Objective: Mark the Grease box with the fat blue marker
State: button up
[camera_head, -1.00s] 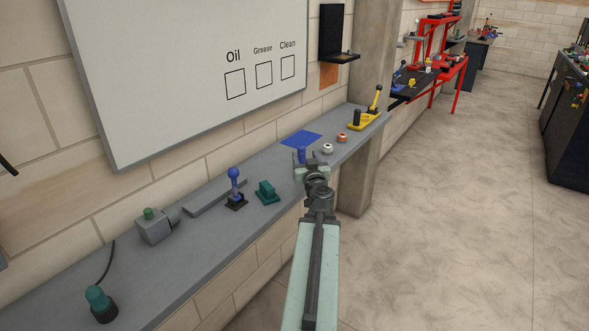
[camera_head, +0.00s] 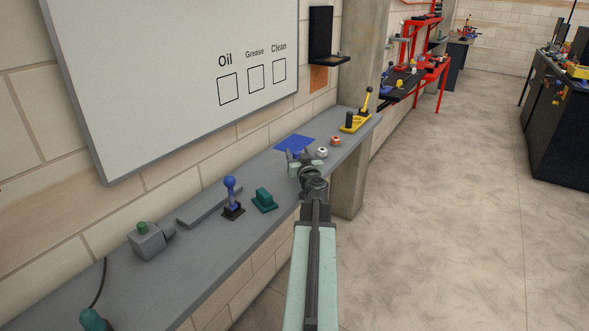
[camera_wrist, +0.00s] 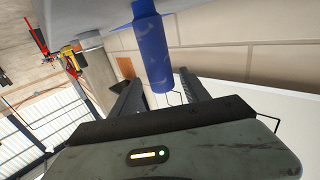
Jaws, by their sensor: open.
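The Grease box (camera_head: 257,78) is an empty black square outline on the whiteboard, between the Oil box (camera_head: 228,89) and the Clean box (camera_head: 279,70). My gripper (camera_head: 302,158) is open over the grey shelf, near the blue flat square. In the wrist view, a fat blue cylinder, apparently the marker (camera_wrist: 155,55), shows between and beyond the two dark fingers (camera_wrist: 163,92). I cannot tell whether it touches them. In the head view my gripper mostly hides it.
The grey shelf (camera_head: 200,247) holds a blue-knobbed lever (camera_head: 231,192), a teal block (camera_head: 264,201), a grey device (camera_head: 148,242), two small round buttons (camera_head: 336,141) and a yellow-based lever (camera_head: 356,122). The whiteboard (camera_head: 165,90) hangs above. Open floor lies to the right.

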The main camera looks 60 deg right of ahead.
jog(key=shift+w+a, duration=0.2)
jog(key=shift+w, duration=0.1)
jog(key=shift+s+r, duration=0.1)
grip_shut()
jog(key=shift+r, duration=0.1)
notch_tip(320, 180, up, 10)
jog(key=p, duration=1)
jog(key=shift+s, duration=0.1)
